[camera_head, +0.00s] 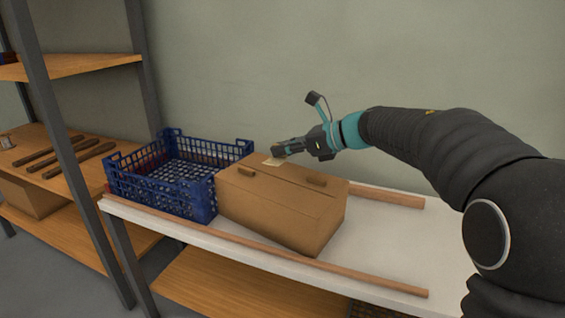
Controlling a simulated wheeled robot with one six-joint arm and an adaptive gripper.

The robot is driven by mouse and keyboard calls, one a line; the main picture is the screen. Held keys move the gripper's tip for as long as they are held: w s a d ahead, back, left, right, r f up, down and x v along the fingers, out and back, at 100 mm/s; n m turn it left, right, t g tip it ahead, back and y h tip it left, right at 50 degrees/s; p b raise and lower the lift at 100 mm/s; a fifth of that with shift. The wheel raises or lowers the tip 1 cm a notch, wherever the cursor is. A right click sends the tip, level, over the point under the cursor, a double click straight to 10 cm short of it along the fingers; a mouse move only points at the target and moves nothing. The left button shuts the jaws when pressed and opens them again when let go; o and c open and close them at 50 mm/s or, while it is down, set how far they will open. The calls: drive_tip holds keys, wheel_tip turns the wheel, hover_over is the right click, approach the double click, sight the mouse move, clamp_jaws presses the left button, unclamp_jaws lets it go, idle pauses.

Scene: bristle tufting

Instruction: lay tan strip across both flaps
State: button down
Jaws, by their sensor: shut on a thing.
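A brown cardboard box (268,211) stands on the white tabletop, its two top flaps folded in with a seam running along the top. My gripper (280,150) is above the far left part of the box top, reaching in from the right. It is shut on a small pale tan strip (272,161), which sits at the fingertips just over or on the box top. I cannot tell whether the strip touches the flaps.
A blue plastic crate (165,200) with something red inside stands just left of the box. Wooden rails edge the white table (400,245), which is clear right of the box. A shelf rack (80,65) with brown tools (78,160) stands at left.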

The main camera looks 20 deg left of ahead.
sight(282, 178)
drive_tip(key=shift+w+a+f, duration=0.2)
drive_tip(key=shift+f, duration=1.95)
drive_tip(key=shift+f+b, duration=0.4)
drive_tip(key=shift+b, duration=0.1)
drive_tip(key=shift+f+b, duration=0.25)
drive_tip(key=shift+b, duration=0.05)
drive_tip(key=c, duration=1.2)
unclamp_jaws()
drive_tip(key=shift+r, duration=0.1)
